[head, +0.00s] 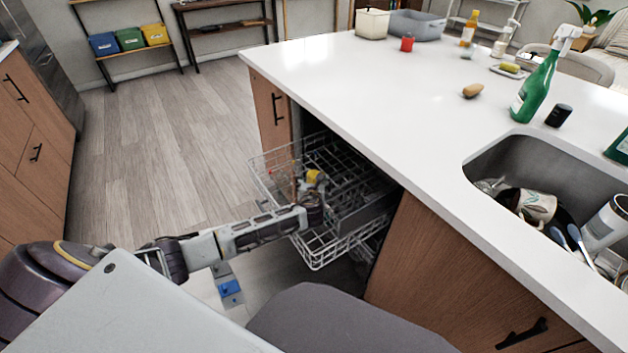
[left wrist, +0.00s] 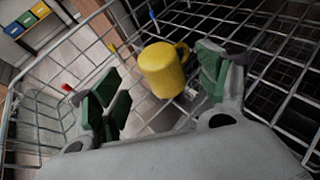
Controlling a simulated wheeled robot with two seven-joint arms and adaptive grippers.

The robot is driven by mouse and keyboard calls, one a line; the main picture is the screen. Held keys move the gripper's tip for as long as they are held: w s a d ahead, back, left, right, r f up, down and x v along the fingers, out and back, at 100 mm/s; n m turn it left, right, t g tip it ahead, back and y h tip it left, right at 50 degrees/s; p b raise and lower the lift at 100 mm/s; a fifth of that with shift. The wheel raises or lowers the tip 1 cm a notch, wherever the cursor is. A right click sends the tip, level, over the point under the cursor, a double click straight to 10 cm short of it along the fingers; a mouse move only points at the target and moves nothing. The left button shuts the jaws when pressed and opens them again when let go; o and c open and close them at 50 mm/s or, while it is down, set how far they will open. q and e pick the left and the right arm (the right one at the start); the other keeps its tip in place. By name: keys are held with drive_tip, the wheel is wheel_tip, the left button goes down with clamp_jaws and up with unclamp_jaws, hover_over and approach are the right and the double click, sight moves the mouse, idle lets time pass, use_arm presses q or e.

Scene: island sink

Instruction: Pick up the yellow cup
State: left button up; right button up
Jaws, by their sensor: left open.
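A yellow cup (left wrist: 162,71) sits in the pulled-out wire dishwasher rack, with its handle toward the right in the left wrist view. In the head view the yellow cup (head: 314,177) shows only in part, just beyond the end of my left arm. My left gripper (left wrist: 160,98) is open, with its green-padded fingers on either side of the cup's near end. I see a gap between each finger and the cup. In the head view my left gripper (head: 316,196) reaches into the rack and is mostly hidden by its own wrist. My right gripper is not in view.
The wire rack (head: 345,245) has raised sides around the gripper. The white countertop (head: 400,100) edge overhangs the rack on the right. A sink (head: 487,167) with dishes is farther right. Open wooden floor (head: 170,150) lies to the left.

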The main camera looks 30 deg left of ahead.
sight(314, 177)
use_arm(q)
drive_tip(key=b+x, duration=0.1)
drive_tip(key=x, duration=0.1)
drive_tip(key=shift+w+a+f, duration=0.1)
drive_tip(key=shift+w+f, duration=0.1)
drive_tip(key=shift+w, duration=0.1)
drive_tip(key=shift+w+a+f, duration=0.15)
drive_tip(key=shift+w+a, duration=0.05)
drive_tip(key=shift+w, duration=0.15)
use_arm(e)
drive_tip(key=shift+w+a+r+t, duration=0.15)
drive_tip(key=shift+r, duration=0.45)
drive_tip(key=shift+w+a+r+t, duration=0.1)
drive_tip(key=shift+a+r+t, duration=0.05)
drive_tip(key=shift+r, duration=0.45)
use_arm(q)
drive_tip(key=shift+c, duration=0.2)
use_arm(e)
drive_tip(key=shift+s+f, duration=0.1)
use_arm(q)
drive_tip(key=c, duration=1.1)
drive_tip(key=shift+r, duration=0.2)
